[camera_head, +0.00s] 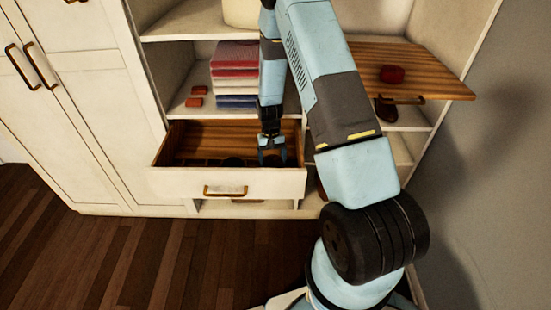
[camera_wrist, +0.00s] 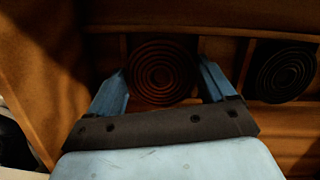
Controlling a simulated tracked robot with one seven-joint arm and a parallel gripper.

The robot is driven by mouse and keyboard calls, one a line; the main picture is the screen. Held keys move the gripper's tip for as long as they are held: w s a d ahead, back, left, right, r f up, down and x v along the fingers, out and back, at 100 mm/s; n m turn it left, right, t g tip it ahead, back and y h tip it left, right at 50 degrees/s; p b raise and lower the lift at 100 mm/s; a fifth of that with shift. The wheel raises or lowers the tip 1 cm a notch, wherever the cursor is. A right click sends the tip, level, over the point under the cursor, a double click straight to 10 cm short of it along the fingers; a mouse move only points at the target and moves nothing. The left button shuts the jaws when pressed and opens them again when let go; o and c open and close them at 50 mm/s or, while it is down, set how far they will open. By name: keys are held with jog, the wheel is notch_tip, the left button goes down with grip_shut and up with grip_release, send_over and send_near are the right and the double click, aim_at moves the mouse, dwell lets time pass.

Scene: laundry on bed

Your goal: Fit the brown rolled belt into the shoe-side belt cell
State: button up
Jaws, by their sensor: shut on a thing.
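The brown rolled belt (camera_wrist: 160,72) shows as a dark brown spiral between the two fingers of my gripper (camera_wrist: 164,88) in the wrist view. My gripper is shut on its sides. Thin wooden dividers stand to either side of the belt; I cannot tell whether it rests on the cell floor. A black rolled belt (camera_wrist: 283,70) lies in the neighbouring cell to the right. In the head view my gripper (camera_head: 271,158) points down into the right part of the open drawer (camera_head: 228,184); the brown belt is too dark to make out there.
A stack of folded clothes (camera_head: 236,75) and small red-brown items (camera_head: 197,95) sit on the shelf above the drawer. Floor in front is clear.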

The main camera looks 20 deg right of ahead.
jog(key=shift+f, duration=0.65)
jog(key=o, duration=1.1)
jog(key=v, duration=1.3)
jog(key=shift+r, duration=0.25)
jog(key=shift+w, duration=0.15)
